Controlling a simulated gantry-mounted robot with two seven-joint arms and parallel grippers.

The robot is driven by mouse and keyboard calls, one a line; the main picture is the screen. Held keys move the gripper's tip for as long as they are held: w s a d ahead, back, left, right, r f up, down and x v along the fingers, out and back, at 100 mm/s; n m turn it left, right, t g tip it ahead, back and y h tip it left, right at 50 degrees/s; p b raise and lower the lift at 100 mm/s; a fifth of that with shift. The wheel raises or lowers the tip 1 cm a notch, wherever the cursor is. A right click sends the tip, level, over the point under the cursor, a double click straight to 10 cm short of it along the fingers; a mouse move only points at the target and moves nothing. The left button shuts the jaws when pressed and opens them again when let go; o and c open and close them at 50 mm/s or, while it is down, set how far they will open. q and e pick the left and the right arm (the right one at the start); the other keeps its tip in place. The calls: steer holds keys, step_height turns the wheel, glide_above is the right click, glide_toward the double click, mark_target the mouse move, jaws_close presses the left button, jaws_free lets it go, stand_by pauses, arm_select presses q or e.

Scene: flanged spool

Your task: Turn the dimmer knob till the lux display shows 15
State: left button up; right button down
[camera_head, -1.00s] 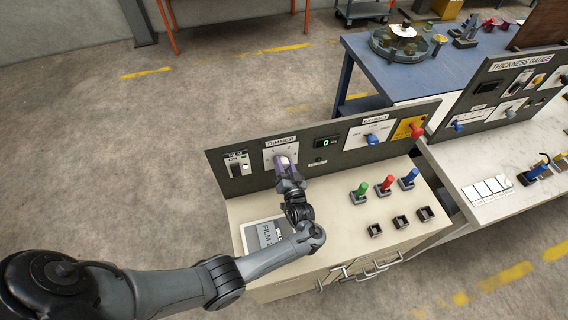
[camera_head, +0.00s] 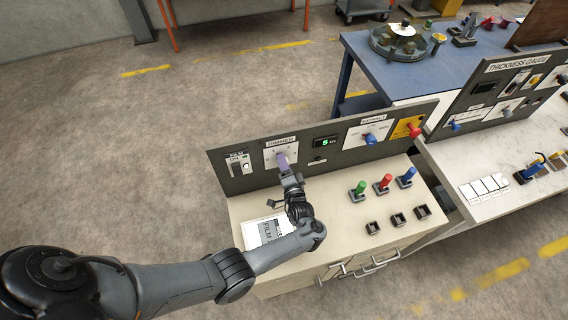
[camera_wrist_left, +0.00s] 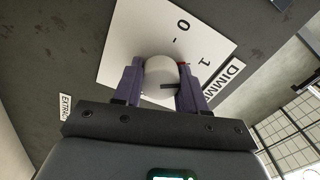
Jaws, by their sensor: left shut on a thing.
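The dimmer knob (camera_wrist_left: 161,77) is a pale round knob on a white plate (camera_wrist_left: 128,42) marked with 0 and 1 in the left wrist view. My left gripper (camera_wrist_left: 161,88) is shut on it, one purple finger on each side. In the head view my left gripper (camera_head: 283,163) reaches the dimmer plate (camera_head: 281,152) and mostly covers the knob. The lux display (camera_head: 325,142), right of the dimmer, shows a green digit that looks like 5. My right gripper is not in view.
A film switch (camera_head: 239,163) is left of the dimmer. The extract panel with a blue knob (camera_head: 371,139) and a yellow panel with a red knob (camera_head: 415,130) are to the right. Green, red and blue handles (camera_head: 384,182) stand on the bench, with a film box (camera_head: 266,231) at its left.

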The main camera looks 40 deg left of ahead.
arm_select(q)
steer(key=shift+r, duration=0.1)
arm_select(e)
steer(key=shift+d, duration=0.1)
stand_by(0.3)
arm_select(q)
steer(key=o, duration=1.1)
steer(key=shift+w, duration=0.1)
steer(key=shift+c, duration=0.2)
steer(key=shift+d, duration=0.1)
